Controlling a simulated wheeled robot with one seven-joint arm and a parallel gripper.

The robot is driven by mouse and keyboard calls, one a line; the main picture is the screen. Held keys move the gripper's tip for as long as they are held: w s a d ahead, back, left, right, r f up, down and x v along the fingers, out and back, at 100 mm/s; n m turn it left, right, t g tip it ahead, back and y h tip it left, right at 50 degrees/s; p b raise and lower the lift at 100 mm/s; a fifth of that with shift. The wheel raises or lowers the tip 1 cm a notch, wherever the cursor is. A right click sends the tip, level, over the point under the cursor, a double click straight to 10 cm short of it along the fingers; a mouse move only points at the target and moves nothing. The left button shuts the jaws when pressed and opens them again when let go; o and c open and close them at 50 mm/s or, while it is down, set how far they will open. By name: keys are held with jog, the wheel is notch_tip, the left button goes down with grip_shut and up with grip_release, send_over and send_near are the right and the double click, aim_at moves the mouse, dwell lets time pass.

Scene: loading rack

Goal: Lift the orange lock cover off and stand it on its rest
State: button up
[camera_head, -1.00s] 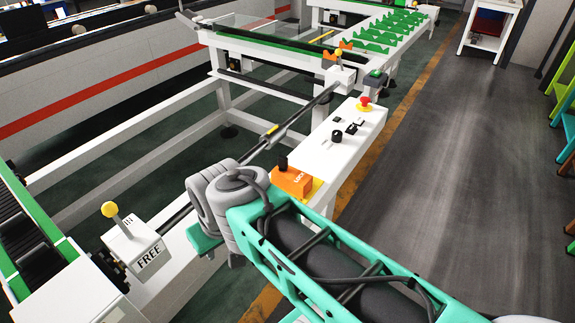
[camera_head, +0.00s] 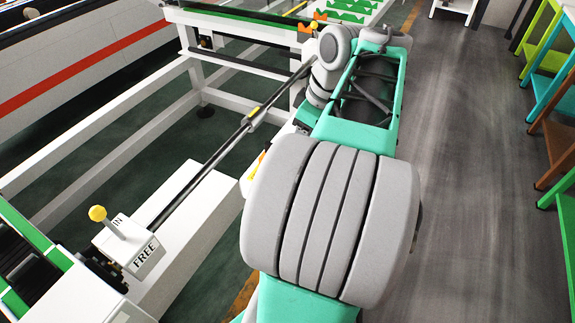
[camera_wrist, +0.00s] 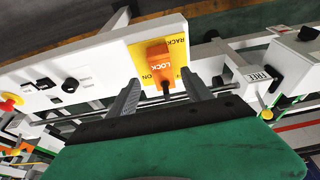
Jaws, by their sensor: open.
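The orange lock cover (camera_wrist: 160,55), marked LOCK, sits on a yellow plate (camera_wrist: 180,52) on the white panel in the wrist view. A dark stem (camera_wrist: 166,88) sticks out at its near side. My gripper (camera_wrist: 162,78) is open, with one finger on each side of the cover's near end. The fingers look apart from the cover, and nothing is held. In the head view my arm hides most of the panel; only a sliver of orange and yellow (camera_head: 252,168) shows beside it. I cannot make out the cover's rest.
The white panel also carries black switches (camera_wrist: 45,84), a black knob (camera_wrist: 70,86) and a red button on yellow (camera_wrist: 10,103). A white box marked FREE (camera_head: 138,247) with a yellow-knobbed lever (camera_head: 98,213) stands at the left. Coloured stands (camera_head: 548,80) are at the right.

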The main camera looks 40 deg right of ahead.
jog(key=b+x, duration=0.8)
jog(key=x, duration=0.1)
jog(key=shift+w+f, duration=0.1)
jog(key=shift+f, duration=0.15)
grip_shut()
dwell(0.9)
jog(key=shift+r, duration=0.2)
jog(key=shift+r+p, duration=3.65)
